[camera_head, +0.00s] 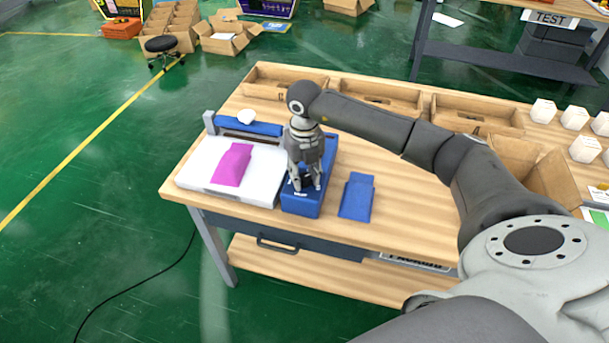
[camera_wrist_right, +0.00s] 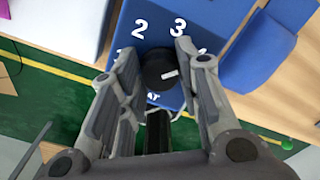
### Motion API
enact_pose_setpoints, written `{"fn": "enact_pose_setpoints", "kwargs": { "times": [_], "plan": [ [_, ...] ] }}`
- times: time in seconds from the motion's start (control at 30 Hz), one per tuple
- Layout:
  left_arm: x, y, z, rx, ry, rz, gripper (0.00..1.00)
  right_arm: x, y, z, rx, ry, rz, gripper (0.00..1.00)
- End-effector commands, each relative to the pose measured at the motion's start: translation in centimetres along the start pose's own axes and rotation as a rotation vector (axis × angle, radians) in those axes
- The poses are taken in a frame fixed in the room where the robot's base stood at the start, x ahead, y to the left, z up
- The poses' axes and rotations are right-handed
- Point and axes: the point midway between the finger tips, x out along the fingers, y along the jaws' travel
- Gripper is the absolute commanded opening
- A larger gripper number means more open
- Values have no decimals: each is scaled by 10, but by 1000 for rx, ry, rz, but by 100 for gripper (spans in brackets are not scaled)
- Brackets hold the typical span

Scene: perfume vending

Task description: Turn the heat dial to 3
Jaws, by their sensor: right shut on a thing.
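The heat dial (camera_wrist_right: 158,70) is a round black knob with a short white mark on its right part in the right wrist view. It sits on top of a blue box (camera_head: 300,206). White numbers 2 and 3 show beyond the dial, with other numbers partly hidden by the fingers. I cannot tell exactly which number the mark points to. My right gripper (camera_head: 305,187) reaches down over the blue box; its fingers (camera_wrist_right: 160,75) are shut on the dial, one on each side. My left gripper is not in view.
Left of the box, a magenta pouch (camera_head: 232,165) lies on a white machine bed (camera_head: 200,164) with a blue bar behind. A blue pouch (camera_head: 357,196) lies to the right. Wooden trays (camera_head: 377,96) line the table's back; small white boxes (camera_head: 543,110) stand at right.

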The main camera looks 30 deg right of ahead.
Motion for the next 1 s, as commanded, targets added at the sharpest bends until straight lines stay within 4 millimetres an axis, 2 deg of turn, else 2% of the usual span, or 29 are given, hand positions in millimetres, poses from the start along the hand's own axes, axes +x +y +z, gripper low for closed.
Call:
{"fn": "enact_pose_setpoints", "kwargs": {
  "times": [0.5, 0.8, 1.0],
  "plan": [
    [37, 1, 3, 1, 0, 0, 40, 2, 0, 1, -433, -3, -1, 7],
    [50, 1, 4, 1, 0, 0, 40, 1, 0, 1, -645, -2, -1, 7],
    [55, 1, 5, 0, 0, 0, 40, 0, 0, 1, -728, -2, -1, 7]
  ]
}}
